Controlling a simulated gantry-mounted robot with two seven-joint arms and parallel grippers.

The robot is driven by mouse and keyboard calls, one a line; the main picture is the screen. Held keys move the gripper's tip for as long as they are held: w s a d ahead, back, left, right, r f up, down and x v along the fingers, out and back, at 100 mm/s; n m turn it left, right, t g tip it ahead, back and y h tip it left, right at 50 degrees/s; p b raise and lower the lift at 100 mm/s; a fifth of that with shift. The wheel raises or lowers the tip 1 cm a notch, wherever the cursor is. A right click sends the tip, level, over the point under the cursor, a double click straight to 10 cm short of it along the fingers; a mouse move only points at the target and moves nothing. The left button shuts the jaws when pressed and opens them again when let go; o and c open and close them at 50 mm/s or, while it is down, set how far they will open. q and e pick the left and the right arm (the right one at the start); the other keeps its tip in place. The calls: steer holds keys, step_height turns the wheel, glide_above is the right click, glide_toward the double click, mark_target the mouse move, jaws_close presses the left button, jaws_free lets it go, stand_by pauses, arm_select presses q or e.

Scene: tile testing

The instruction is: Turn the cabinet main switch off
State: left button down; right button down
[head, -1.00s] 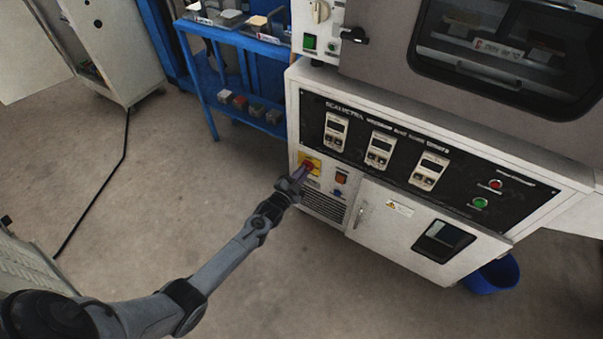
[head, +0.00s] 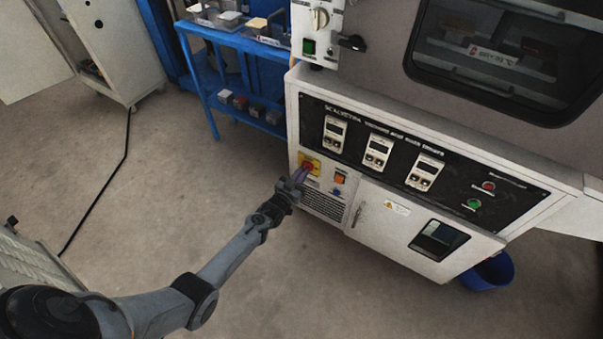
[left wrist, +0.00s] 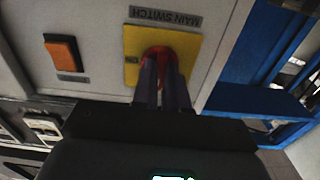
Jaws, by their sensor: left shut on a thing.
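The main switch is a red knob (left wrist: 159,54) on a yellow plate (left wrist: 192,48) labelled "MAIN SWITCH" in the left wrist view, where the label appears upside down. In the head view the yellow plate (head: 309,161) is on the left part of the cabinet (head: 296,132) front. My left gripper (head: 301,174) reaches it from the front. In the left wrist view the purple fingers of my left gripper (left wrist: 163,75) are shut on the red knob, side by side over its lower part. The fingers partly hide the knob and plate markings. My right gripper is not in view.
An orange rocker switch (left wrist: 62,53) sits beside the yellow plate. Below it on the cabinet are a vent grille (head: 322,204) and a door with a handle (head: 357,215). A blue shelf (head: 240,115) stands left of the cabinet. A blue bucket (head: 490,273) is at its lower right.

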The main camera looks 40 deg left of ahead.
arm_select(q)
steer(key=shift+n, duration=0.3)
stand_by(0.4)
steer(key=c, duration=1.2)
jaws_free()
steer(key=shift+o, duration=0.2)
steer(key=shift+s+r+p, duration=0.1)
steer(key=shift+s+p, duration=0.2)
steer(key=shift+p, duration=0.1)
steer(key=s+d+p, duration=0.1)
steer(key=s+p, duration=0.4)
steer(key=s, duration=0.5)
steer(key=shift+d, duration=0.3)
